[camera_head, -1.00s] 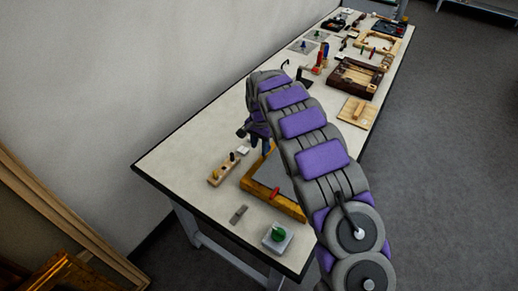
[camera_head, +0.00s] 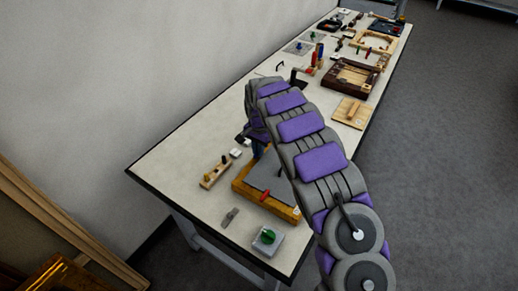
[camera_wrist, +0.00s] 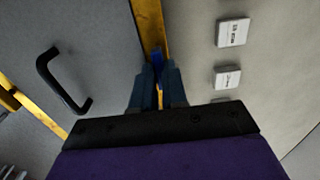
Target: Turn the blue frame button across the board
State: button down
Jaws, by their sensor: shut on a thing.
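The gilt frame (camera_head: 240,186) lies on the near part of the table, with a grey board (camera_head: 283,187) inside it. A red button (camera_head: 265,196) sits on its near rail. In the wrist view, the blue button (camera_wrist: 157,60) is on the gilt rail (camera_wrist: 149,22), between the fingertips of my gripper (camera_wrist: 158,75). The gripper is shut on it. The visible part of the button looks roughly in line with the rail; its lower part is hidden by the fingers. In the head view my arm hides the blue button.
A black handle (camera_wrist: 52,82) stands up from the board, left of my gripper. A wooden peg strip (camera_head: 216,172), a small grey plate (camera_head: 230,217) and a green knob (camera_head: 268,236) on a block lie nearby.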

jog(key=shift+a, duration=0.2)
jog(key=shift+d+r+n+p, duration=0.1)
jog(key=shift+d+n+p, duration=0.05)
jog(key=shift+n+p, duration=0.3)
jog(key=n+p, duration=0.2)
jog(key=shift+n+p, duration=0.35)
jog(key=n+p, duration=0.3)
jog(key=n, duration=0.1)
jog(key=shift+s+n, duration=0.1)
jog(key=shift+n, duration=0.2)
jog(key=n+p, duration=0.4)
jog(key=n, duration=0.1)
jog(key=shift+n+p, duration=1.25)
jog(key=shift+n, duration=1.05)
